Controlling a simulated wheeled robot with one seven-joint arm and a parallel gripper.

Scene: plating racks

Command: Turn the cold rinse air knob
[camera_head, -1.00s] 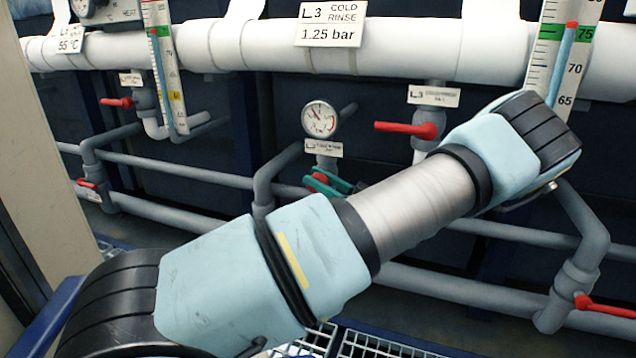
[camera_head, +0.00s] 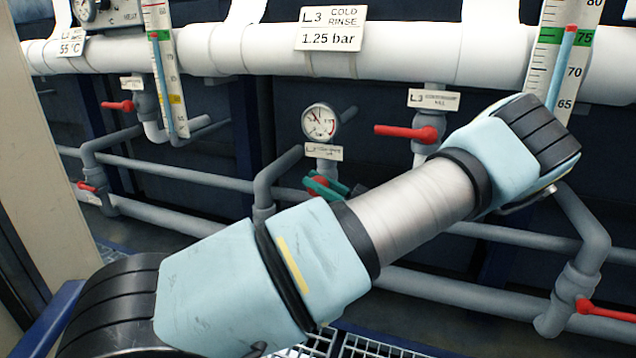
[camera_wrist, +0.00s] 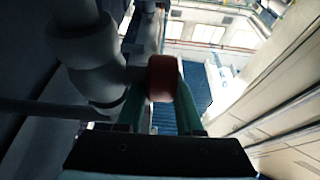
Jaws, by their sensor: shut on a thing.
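The red knob (camera_head: 318,185) sits on the pipework below a round pressure gauge (camera_head: 320,121); a small label (camera_head: 323,151) hangs between them, too small to read. A sign above reads "L3 cold rinse 1.25 bar" (camera_head: 331,28). My gripper (camera_head: 326,186) has green fingers on the knob, partly hidden behind my arm in the head view. In the wrist view my gripper (camera_wrist: 163,95) is shut on the red knob (camera_wrist: 162,78), with one finger on each side of it. The gauge needle points up and left.
Red lever handles stand at right of the gauge (camera_head: 406,131), at lower right (camera_head: 606,309) and at left (camera_head: 117,105). Grey pipes (camera_head: 180,170) run beside and below the knob. A white pipe (camera_head: 410,48) crosses above. A pale panel (camera_head: 60,150) stands at far left.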

